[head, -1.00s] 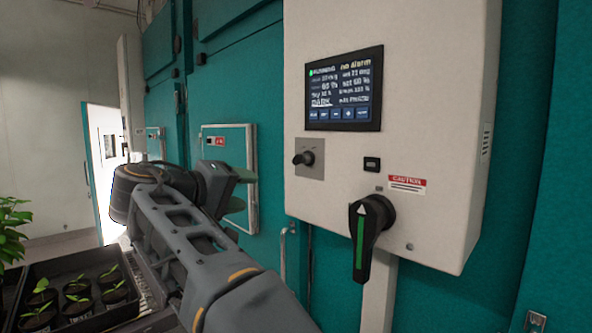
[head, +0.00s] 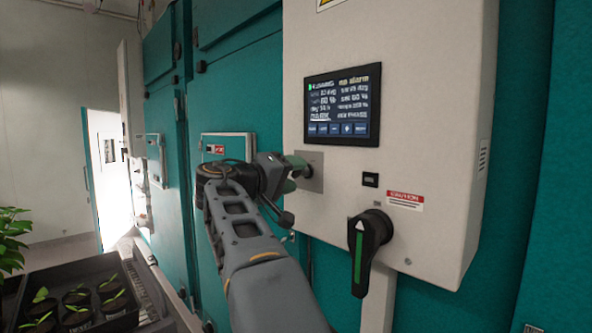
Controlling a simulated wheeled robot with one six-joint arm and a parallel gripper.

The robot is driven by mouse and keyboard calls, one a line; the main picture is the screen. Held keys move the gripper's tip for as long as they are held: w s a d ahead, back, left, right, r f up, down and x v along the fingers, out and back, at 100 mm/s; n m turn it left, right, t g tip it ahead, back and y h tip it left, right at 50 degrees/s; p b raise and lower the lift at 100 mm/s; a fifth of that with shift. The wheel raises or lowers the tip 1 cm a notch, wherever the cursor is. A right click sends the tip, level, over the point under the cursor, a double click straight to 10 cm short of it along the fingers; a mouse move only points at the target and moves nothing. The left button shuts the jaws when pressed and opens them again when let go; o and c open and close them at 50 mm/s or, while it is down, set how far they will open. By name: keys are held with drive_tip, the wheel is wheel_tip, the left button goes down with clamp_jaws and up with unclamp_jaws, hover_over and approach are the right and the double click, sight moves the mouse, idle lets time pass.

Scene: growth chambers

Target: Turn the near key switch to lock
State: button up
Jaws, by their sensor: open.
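The near key switch (head: 314,171) sits on a grey square plate on the white control box (head: 428,110), below and left of the display. My gripper (head: 297,172) is open at the switch, coming from the left. Its green-grey fingers overlap the plate's left part and hide most of the knob. I cannot tell whether the fingers touch the knob or which way it points.
A black rotary handle (head: 366,250) with a green stripe juts out below the switch. The display (head: 343,104) is above it. A tray of seedlings (head: 60,263) stands at lower left. A smaller panel (head: 229,147) is on the teal wall behind my arm.

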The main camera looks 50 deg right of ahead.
drive_tip(key=shift+d, duration=0.75)
drive_tip(key=c, duration=0.9)
drive_tip(key=shift+n, duration=0.3)
drive_tip(key=n+p, duration=0.2)
drive_tip(key=n, duration=0.3)
drive_tip(key=shift+r, duration=0.15)
drive_tip(key=n+p, duration=0.2)
drive_tip(key=n, duration=0.4)
drive_tip(key=shift+n, duration=0.3)
